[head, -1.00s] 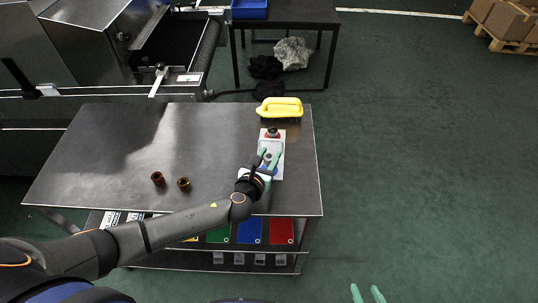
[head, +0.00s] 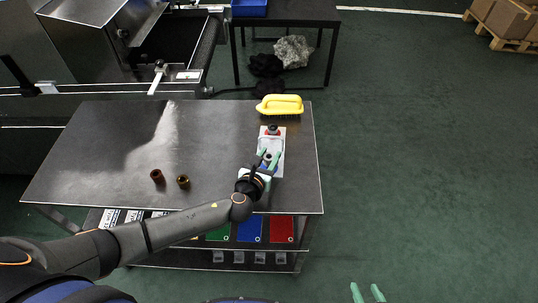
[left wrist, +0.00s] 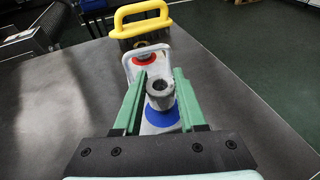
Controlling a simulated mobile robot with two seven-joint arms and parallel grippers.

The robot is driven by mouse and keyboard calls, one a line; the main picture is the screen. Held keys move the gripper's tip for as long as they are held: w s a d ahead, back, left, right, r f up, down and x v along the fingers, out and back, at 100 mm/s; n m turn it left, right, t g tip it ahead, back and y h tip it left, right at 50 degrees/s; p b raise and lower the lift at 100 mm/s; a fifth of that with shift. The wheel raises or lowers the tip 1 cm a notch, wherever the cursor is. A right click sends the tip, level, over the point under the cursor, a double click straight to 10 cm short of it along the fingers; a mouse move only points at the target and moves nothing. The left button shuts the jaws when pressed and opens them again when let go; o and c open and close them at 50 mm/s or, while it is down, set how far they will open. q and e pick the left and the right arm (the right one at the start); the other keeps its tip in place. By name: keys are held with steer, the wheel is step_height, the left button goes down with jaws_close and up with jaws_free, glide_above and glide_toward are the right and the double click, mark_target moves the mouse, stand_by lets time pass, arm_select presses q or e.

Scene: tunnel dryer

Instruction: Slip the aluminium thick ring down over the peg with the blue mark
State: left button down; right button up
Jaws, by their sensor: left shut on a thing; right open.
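A pale plate (head: 278,142) lies near the right edge of the metal table and carries two marked pegs. The peg with the red mark (head: 273,131) is at its far end. The blue mark (left wrist: 160,118) shows in the left wrist view, at the nearer end. My left gripper (head: 269,158) is over this nearer end, shut on the grey aluminium thick ring (left wrist: 160,94). The ring is upright, in line with the blue mark. I cannot tell whether it is around the peg or just above it. My right gripper (head: 367,293) is open and empty at the bottom edge.
A yellow-handled brush (head: 279,105) stands just beyond the plate. Two brown rings (head: 157,176) (head: 183,182) stand on the table to the left. The table's middle is clear. A dryer with a conveyor is at the back left.

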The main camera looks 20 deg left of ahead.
arm_select(q)
steer(key=shift+f+b, duration=0.9)
steer(key=shift+f, duration=0.35)
steer(key=shift+c, duration=2)
jaws_free()
steer(key=p+v, duration=0.1)
steer(key=v, duration=1.1)
steer(key=shift+s+r, duration=0.15)
steer(key=shift+s, duration=0.1)
